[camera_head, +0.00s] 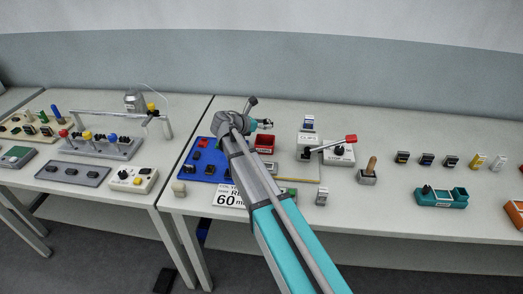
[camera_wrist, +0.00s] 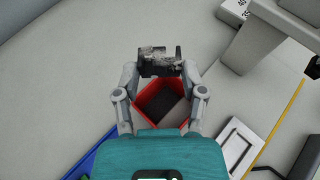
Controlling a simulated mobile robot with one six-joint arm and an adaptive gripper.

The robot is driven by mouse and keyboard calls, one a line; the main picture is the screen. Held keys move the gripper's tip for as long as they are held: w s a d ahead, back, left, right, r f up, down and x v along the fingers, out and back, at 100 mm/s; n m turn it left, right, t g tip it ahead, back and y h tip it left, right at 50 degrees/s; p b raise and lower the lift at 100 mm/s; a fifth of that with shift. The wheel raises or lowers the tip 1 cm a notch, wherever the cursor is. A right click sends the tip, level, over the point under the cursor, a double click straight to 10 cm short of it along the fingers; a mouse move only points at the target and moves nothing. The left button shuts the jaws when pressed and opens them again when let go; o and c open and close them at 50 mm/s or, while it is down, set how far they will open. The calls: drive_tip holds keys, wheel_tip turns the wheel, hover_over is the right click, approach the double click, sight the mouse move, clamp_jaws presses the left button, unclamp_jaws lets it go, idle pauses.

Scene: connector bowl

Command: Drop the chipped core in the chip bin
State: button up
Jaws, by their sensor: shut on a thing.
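My gripper (camera_wrist: 160,64) is shut on a dark core (camera_wrist: 158,56) with a rough, pale-grey chipped edge. In the head view my gripper (camera_head: 265,123) and the dark piece in it show just above and behind the red bin. The red chip bin (camera_wrist: 139,104) is an open square box with a dark inside. In the wrist view it lies below the held core and between my fingers, partly covered by the gripper body. The head view shows the bin (camera_head: 265,150) on the table, right of the blue mat. The core appears held above table height, not inside the bin.
A blue mat (camera_head: 211,149) with small parts lies left of the bin. A grey-white press with a red-handled lever (camera_head: 350,139) stands to the right. Bare table shows behind the bin.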

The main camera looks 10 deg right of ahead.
drive_tip(key=shift+f, duration=0.25)
drive_tip(key=o, duration=1.2)
drive_tip(key=shift+s, duration=0.15)
